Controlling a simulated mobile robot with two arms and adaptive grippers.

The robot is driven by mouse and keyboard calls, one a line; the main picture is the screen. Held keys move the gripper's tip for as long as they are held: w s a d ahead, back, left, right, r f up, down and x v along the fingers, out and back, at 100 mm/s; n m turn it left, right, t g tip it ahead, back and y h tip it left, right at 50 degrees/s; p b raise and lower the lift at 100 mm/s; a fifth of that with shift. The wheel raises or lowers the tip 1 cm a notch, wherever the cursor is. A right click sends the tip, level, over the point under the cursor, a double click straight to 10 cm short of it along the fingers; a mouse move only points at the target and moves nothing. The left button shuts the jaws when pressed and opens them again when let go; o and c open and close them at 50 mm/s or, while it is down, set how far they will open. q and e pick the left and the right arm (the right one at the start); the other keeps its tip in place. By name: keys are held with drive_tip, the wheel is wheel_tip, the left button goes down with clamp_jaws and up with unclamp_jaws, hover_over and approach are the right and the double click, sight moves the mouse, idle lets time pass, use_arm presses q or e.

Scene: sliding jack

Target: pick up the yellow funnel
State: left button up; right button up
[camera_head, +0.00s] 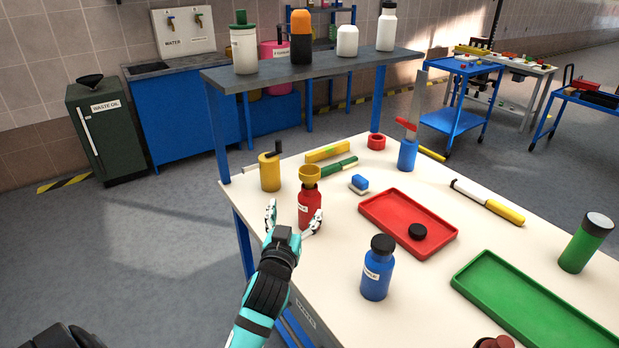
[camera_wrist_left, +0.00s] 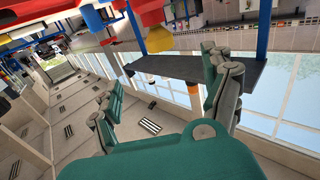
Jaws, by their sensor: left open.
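The yellow funnel (camera_head: 310,174) sits upright on top of the red bottle (camera_head: 309,207), which stands near the left edge of the white table in the head view. My left gripper (camera_head: 292,219) is open and empty. Its fingers are in front of and around the lower left side of the bottle, below the funnel. I cannot tell whether a finger touches the bottle. The left wrist view shows the two spread green fingers (camera_wrist_left: 165,92), with red and yellow shapes at its top edge that I cannot identify surely.
A yellow can (camera_head: 269,172) stands behind and left of the bottle. A blue bottle (camera_head: 377,268), a red tray (camera_head: 378,222) and a blue-white block (camera_head: 358,183) lie to the right. A grey shelf (camera_head: 310,66) spans the table's back. Free tabletop lies between the red and blue bottles.

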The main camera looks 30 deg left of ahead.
sight(307, 177)
use_arm(q)
drive_tip(key=x, duration=0.3)
drive_tip(key=p+x, duration=0.1)
drive_tip(key=x, duration=0.7)
drive_tip(key=shift+w+a+r+p, duration=0.1)
drive_tip(key=shift+a+r+p, duration=0.05)
drive_tip(key=shift+r+p, duration=0.15)
drive_tip(key=shift+w+a+f, duration=0.1)
drive_tip(key=shift+w+a, duration=0.1)
drive_tip(key=shift+w, duration=0.3)
drive_tip(key=shift+w+a, duration=0.1)
drive_tip(key=shift+w, duration=0.15)
drive_tip(key=p+x, duration=0.1)
drive_tip(key=x, duration=0.2)
drive_tip(key=shift+w+a, duration=0.1)
drive_tip(key=shift+w, duration=0.15)
drive_tip(key=shift+w+a, duration=0.2)
drive_tip(key=shift+w, duration=0.3)
drive_tip(key=c, duration=1.2)
drive_tip(key=shift+o, duration=0.2)
